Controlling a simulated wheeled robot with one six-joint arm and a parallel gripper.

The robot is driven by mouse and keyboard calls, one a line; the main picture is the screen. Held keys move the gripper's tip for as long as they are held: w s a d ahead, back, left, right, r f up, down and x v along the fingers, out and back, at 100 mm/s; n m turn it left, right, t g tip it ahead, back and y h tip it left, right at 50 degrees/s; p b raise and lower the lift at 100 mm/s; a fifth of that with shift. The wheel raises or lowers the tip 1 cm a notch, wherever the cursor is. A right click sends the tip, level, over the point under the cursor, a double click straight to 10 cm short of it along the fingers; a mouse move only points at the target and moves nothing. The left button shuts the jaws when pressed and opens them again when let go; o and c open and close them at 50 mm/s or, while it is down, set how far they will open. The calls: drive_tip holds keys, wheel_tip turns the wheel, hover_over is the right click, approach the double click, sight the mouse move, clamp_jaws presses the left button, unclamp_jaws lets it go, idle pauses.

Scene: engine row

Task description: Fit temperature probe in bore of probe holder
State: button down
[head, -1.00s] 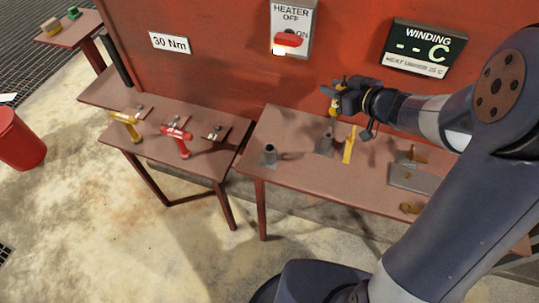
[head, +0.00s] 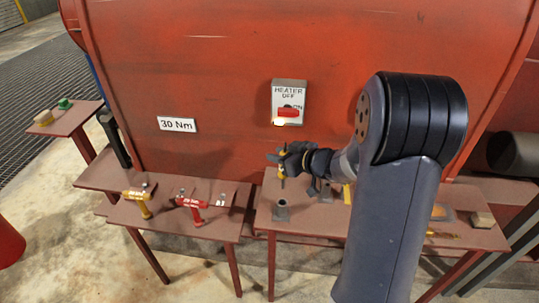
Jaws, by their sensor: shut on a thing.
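My gripper (head: 282,160) is shut on the temperature probe (head: 282,177), a thin, small piece with a yellowish part, largely hidden by the jaws. The probe points down. A small grey upright socket on a flat foot, which looks like the probe holder (head: 281,212), stands near the left end of the right table. The probe is above this holder and looks roughly in line with it, with a gap between them in the picture. The holder's bore is too small to see clearly. A second grey piece (head: 325,192) stands to the right, partly behind my arm.
A yellow upright piece (head: 347,194) stands beside my arm on the right table (head: 262,222). The left table holds a yellow tool (head: 138,203) and a red tool (head: 192,204). A heater switch panel (head: 289,102) is on the red wall behind.

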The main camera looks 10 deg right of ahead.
drive_tip(key=shift+p, duration=0.3)
drive_tip(key=shift+f+b, duration=2.1)
drive_tip(key=shift+f, duration=0.85)
drive_tip(key=shift+p, duration=0.7)
drive_tip(key=shift+f, duration=0.15)
drive_tip(key=shift+f+b, duration=0.3)
drive_tip(key=shift+b, duration=0.1)
drive_tip(key=shift+f+b, duration=2.2)
drive_tip(key=shift+f, duration=0.9)
drive_tip(key=c, duration=1)
unclamp_jaws()
drive_tip(key=shift+c, duration=0.2)
drive_tip(key=shift+d+r, duration=0.1)
drive_tip(key=shift+d, duration=0.05)
